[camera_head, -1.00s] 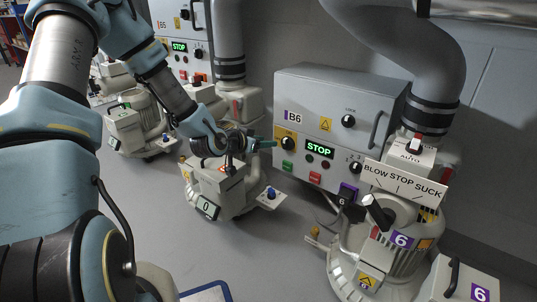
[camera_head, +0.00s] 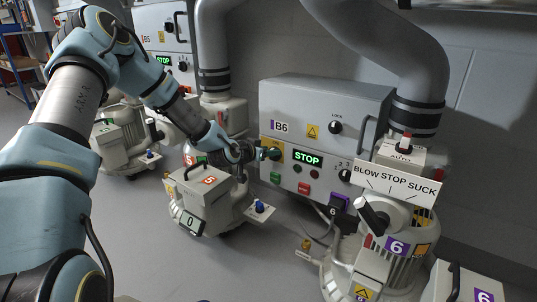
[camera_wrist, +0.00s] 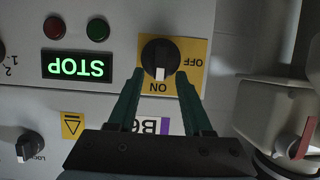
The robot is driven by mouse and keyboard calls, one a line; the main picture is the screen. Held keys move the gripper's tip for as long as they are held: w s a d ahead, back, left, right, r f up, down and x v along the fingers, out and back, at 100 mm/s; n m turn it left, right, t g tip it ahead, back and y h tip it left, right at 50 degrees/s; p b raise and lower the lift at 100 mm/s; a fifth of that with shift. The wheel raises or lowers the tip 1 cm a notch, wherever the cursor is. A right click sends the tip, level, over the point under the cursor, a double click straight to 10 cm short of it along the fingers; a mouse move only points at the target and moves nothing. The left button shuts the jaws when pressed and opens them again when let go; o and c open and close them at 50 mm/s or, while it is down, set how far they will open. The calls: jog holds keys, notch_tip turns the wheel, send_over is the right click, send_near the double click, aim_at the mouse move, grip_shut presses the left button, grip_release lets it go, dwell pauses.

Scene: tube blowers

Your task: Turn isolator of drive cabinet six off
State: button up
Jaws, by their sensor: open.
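Drive cabinet B6 (camera_head: 350,97) is a grey box on the wall with a lit green STOP display (camera_head: 307,159). Its isolator is a black rotary knob (camera_wrist: 156,57) on a yellow plate marked ON and OFF, seen upside down in the wrist view. The knob's white mark points to ON. My gripper (camera_wrist: 158,84) is open, with its green fingers around the knob's lower part in the picture; contact cannot be told.
Below the display are a green button (camera_head: 275,178) and a red button (camera_head: 303,187). A blower marked 6 (camera_head: 395,245) with a BLOW STOP SUCK sign stands at the right. A blower marked 5 (camera_head: 205,200) stands below my arm. Cabinet B5 (camera_head: 160,25) is behind.

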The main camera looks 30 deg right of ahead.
grip_shut()
dwell(0.4)
